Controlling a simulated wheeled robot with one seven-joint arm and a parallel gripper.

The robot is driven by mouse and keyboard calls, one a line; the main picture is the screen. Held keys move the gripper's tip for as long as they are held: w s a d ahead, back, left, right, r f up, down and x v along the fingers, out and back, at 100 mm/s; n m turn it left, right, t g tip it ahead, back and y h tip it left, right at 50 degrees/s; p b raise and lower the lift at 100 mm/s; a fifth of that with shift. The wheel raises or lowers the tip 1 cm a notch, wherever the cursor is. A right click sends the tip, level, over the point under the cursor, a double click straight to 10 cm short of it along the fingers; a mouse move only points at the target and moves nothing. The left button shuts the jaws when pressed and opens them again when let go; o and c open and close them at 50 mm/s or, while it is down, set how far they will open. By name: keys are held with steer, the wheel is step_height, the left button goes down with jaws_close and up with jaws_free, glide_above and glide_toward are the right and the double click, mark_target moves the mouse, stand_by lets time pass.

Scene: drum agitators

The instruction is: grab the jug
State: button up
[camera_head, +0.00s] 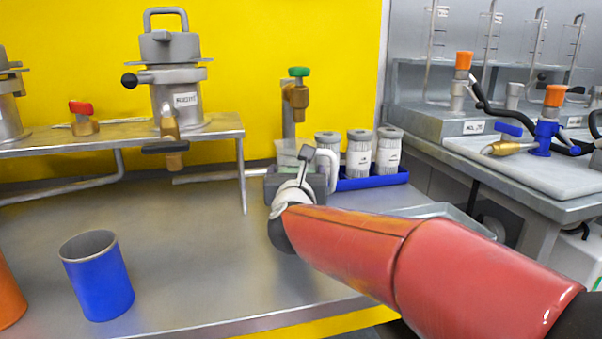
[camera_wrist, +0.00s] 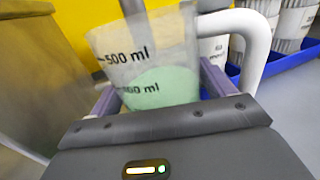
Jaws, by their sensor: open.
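The jug (camera_wrist: 150,50) is a clear measuring jug with black marks, one reading 500 ml, green liquid inside and a white handle on its right. In the head view the jug (camera_head: 286,151) stands at the back of the metal bench, partly hidden behind my wrist. My gripper (camera_wrist: 158,85) is open, with one jaw on each side of the jug's body. The handle lies outside the right jaw. I cannot tell whether either jaw touches the jug.
A blue tray (camera_head: 372,181) with several white labelled containers stands just right of the jug. A brass valve with a green top (camera_head: 298,92) rises behind it. A raised metal shelf (camera_head: 215,128) is at left. A blue cup (camera_head: 98,275) stands front left. The bench middle is clear.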

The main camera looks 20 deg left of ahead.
steer(key=shift+w, duration=0.1)
steer(key=c, duration=1)
steer(key=shift+c, duration=0.5)
steer(key=shift+r, duration=0.2)
